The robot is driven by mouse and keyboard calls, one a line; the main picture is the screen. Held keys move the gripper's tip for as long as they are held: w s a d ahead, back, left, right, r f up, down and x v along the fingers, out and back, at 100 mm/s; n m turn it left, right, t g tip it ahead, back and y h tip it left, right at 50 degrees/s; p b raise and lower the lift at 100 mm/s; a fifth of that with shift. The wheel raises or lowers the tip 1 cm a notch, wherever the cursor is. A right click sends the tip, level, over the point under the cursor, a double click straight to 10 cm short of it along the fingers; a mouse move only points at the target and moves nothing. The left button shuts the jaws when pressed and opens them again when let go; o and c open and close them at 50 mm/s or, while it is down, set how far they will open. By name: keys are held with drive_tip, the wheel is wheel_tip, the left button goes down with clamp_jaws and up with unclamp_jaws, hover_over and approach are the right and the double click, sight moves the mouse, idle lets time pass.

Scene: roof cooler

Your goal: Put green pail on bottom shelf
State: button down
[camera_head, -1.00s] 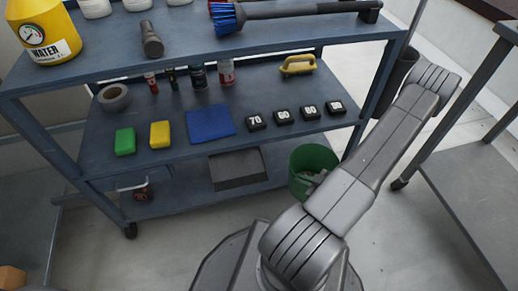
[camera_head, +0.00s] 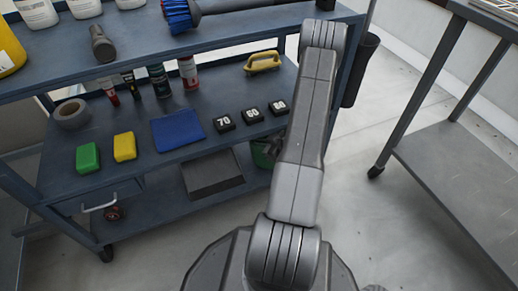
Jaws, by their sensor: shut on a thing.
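The green pail (camera_head: 262,158) shows as a small patch at the right end of the cart, below the middle shelf's front edge. My arm covers most of it. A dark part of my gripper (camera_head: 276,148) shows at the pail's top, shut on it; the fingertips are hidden. The bottom shelf (camera_head: 160,207) of the blue-grey cart is partly in view to the left of the pail. I cannot tell whether the pail is over the shelf or touches it.
A dark flat tray (camera_head: 213,175) lies on the bottom shelf. The middle shelf (camera_head: 130,180) above carries a blue cloth (camera_head: 178,131), sponges, weights and bottles. A grey table (camera_head: 450,170) stands at the right, with clear floor (camera_head: 375,225) between.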

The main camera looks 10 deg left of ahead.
sight(260, 152)
drive_tip(key=shift+w+a, duration=0.4)
drive_tip(key=shift+w, duration=0.15)
wheel_tip(260, 152, down, 4)
drive_tip(key=shift+r+b, duration=0.2)
drive_tip(key=shift+b, duration=1.05)
drive_tip(key=shift+r, duration=0.1)
drive_tip(key=c, duration=1.6)
unclamp_jaws()
drive_tip(key=shift+s+d+r, duration=0.1)
drive_tip(key=shift+d, duration=0.05)
drive_tip(key=shift+p+v, duration=2.55)
drive_tip(key=shift+v, duration=3.3)
